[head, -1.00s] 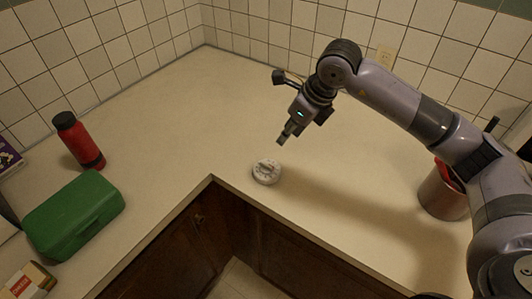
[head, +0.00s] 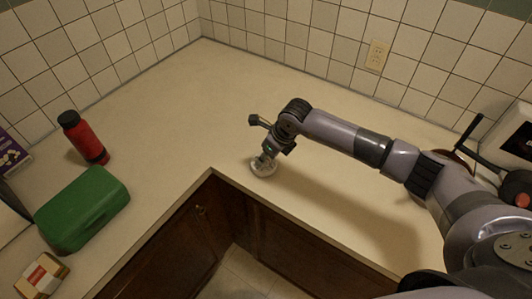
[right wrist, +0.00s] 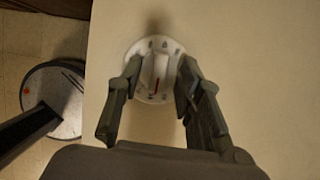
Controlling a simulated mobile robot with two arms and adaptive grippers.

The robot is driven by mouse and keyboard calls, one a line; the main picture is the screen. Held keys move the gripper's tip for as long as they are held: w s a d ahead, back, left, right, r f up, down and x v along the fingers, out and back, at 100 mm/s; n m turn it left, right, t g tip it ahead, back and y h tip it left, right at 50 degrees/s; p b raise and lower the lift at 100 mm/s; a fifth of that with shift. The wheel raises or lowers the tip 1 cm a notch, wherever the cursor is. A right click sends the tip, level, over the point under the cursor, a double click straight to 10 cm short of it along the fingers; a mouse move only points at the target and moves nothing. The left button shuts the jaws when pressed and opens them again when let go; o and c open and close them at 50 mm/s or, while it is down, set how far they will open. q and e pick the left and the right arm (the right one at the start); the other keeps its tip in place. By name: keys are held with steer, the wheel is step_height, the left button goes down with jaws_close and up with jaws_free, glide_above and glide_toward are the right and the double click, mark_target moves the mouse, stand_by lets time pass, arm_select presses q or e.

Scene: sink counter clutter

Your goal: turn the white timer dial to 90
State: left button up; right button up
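The white timer (right wrist: 157,95) is a round disc with dark marks around its rim, lying flat on the counter near the inner corner edge. Its raised white dial (right wrist: 160,68) carries a short red mark, which points toward the bottom of the right wrist view. I cannot read the numbers. My right gripper (right wrist: 160,76) is over the timer, with one finger on each side of the dial. The fingers are apart, and small gaps seem to show beside the dial. In the head view the right gripper (head: 264,158) partly covers the timer (head: 262,168). My left gripper is not in view.
A red bottle (head: 84,138), a green box (head: 82,208) and a small brown-and-white box (head: 42,276) stand at the left. The counter (head: 185,110) behind the timer is clear. The counter's front edge is close to the timer.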

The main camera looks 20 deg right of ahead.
steer(key=shift+s, duration=0.1)
steer(key=shift+c, duration=0.5)
steer(key=shift+c, duration=0.6)
jaws_close()
